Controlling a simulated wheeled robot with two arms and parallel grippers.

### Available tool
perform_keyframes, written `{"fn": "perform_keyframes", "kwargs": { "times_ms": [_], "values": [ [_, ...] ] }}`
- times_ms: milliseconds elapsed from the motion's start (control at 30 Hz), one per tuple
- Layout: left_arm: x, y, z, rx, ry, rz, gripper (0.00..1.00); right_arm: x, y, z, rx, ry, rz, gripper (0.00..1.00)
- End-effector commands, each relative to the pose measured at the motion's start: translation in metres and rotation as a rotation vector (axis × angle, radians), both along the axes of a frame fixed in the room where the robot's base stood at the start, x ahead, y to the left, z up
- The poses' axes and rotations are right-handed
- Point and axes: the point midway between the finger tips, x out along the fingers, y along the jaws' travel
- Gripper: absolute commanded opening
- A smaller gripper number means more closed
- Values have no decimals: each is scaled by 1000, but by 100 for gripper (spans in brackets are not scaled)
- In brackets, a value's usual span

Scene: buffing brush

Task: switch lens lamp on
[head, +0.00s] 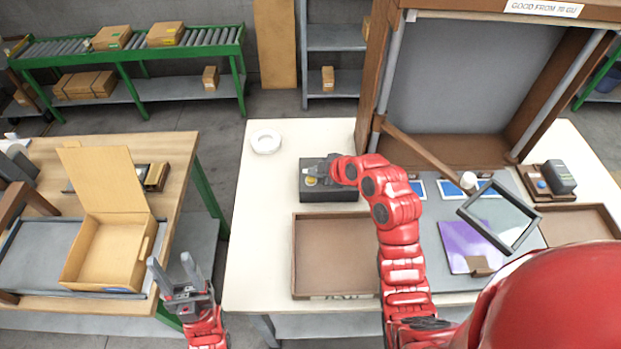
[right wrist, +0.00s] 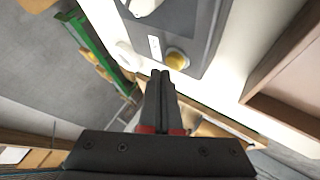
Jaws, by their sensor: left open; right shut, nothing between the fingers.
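A square dark-framed lens (head: 467,212) hangs tilted at the end of a wooden arm (head: 425,155), over the grey mat on the right table. A white round part (head: 468,180) sits by the arm's end. A dark box (head: 315,193) with a yellow button (head: 311,181) stands on the table's left part. The right wrist view shows the yellow button (right wrist: 177,60) and a small white plate (right wrist: 154,47) beside it. My right gripper (right wrist: 162,74) is shut and empty, its tips close to the button; contact cannot be told. My left gripper (head: 172,279) is open and empty, left of the table.
A brown tray (head: 335,214) lies in front of the dark box. A purple sheet (head: 462,245) lies under the lens. A white round dish (head: 266,141) stands behind left. An open cardboard box (head: 105,250) sits on the left table (head: 180,150). A gap separates the tables.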

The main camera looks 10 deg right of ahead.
Motion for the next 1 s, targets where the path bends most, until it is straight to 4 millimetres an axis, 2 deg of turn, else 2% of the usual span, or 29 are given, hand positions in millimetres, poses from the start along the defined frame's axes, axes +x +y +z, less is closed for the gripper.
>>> {"fn": "perform_keyframes", "kwargs": {
  "times_ms": [167,1000],
  "values": [
    [0,0,-11,0,0,0,50,0,0,-7,0,0,0,0],
    [0,0,-16,0,0,0,50,0,0,-10,0,0,0,0]
  ]
}}
